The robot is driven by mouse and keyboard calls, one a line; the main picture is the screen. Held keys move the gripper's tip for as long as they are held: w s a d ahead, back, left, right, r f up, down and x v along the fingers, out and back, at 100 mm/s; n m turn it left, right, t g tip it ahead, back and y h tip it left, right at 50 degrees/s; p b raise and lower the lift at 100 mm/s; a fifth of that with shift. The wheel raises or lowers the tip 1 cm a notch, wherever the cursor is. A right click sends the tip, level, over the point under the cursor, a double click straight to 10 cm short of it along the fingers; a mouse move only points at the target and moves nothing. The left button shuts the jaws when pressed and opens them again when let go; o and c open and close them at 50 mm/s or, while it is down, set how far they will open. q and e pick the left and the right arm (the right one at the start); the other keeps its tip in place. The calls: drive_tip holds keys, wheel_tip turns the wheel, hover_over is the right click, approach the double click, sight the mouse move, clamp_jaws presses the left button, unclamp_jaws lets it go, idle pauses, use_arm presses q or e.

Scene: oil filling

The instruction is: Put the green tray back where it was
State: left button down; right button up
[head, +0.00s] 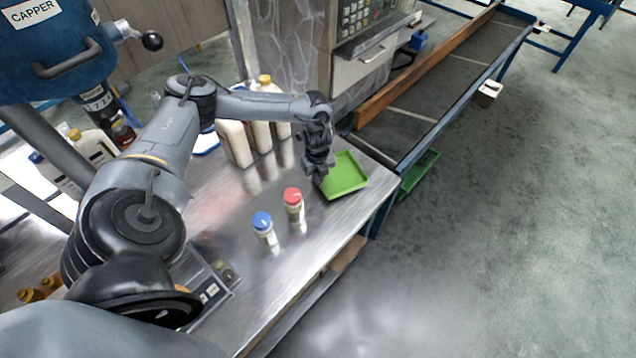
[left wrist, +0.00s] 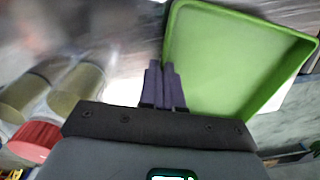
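The green tray (head: 345,177) is at the right end of the metal table, close to the table's edge; it looks empty. My left gripper (head: 319,174) is at the tray's left side. In the left wrist view the two fingers (left wrist: 166,82) are close together at the near left rim of the tray (left wrist: 235,60), and they look shut on that rim. Whether the tray rests fully on the table is hard to tell. My right gripper is not in view.
A red-capped bottle (head: 293,204) and a blue-capped bottle (head: 265,230) stand left of the tray. Several large white bottles (head: 236,142) stand behind the arm. A conveyor (head: 440,90) runs beyond the table, with another green item (head: 419,172) low beneath it.

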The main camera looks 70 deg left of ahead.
use_arm(q)
drive_tip(key=shift+f, duration=1.75)
drive_tip(key=shift+f, duration=0.15)
drive_tip(key=c, duration=1.3)
unclamp_jaws()
drive_tip(key=shift+c, duration=0.2)
